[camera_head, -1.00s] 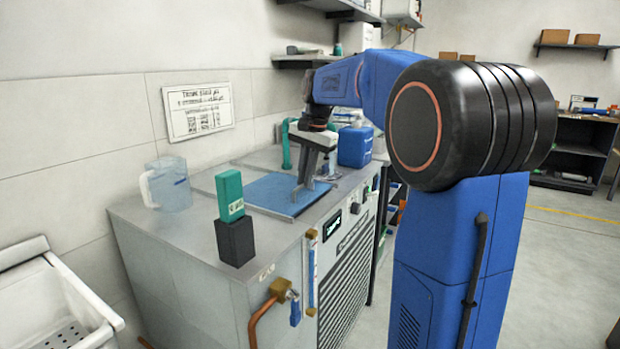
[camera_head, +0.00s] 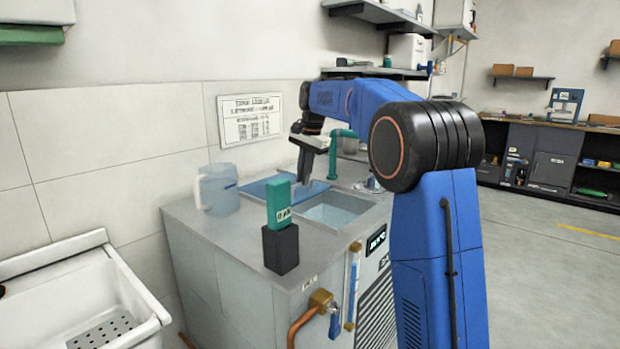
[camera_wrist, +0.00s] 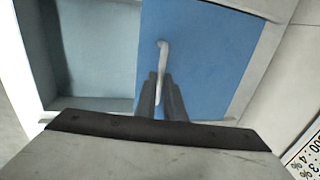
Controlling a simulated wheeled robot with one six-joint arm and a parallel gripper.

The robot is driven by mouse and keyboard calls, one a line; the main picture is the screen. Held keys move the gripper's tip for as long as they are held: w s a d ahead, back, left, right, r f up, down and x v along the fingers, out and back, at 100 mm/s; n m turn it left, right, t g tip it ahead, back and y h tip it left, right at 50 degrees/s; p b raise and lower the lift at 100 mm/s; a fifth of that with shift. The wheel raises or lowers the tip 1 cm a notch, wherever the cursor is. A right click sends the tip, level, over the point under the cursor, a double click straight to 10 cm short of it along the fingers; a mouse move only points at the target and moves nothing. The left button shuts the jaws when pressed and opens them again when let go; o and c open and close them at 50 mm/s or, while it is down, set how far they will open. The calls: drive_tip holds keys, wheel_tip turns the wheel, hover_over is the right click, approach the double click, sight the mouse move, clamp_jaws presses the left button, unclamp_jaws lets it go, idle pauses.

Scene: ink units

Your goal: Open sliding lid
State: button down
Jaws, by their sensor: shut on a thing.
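The blue sliding lid (camera_head: 256,190) lies on the metal unit, to the left of an open basin (camera_head: 335,213) in the head view. The lid (camera_wrist: 205,50) fills the right half of the wrist view, with the uncovered basin (camera_wrist: 100,50) to its left. My gripper (camera_head: 304,178) points down over the lid near its edge by the opening. In the wrist view my gripper (camera_wrist: 162,90) is shut on the pale lid handle (camera_wrist: 163,60).
A clear jug (camera_head: 219,190) stands left of the lid. A green block on a black base (camera_head: 280,248) stands at the near corner. A green tap (camera_head: 338,150) rises behind the basin. A white sink (camera_head: 75,300) is at lower left.

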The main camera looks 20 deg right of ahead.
drive_tip(key=c, duration=1.8)
unclamp_jaws()
drive_tip(key=shift+c, duration=0.2)
wheel_tip(320, 180, up, 17)
drive_tip(key=s+d, duration=0.1)
drive_tip(key=s, duration=0.2)
drive_tip(key=shift+d, duration=0.35)
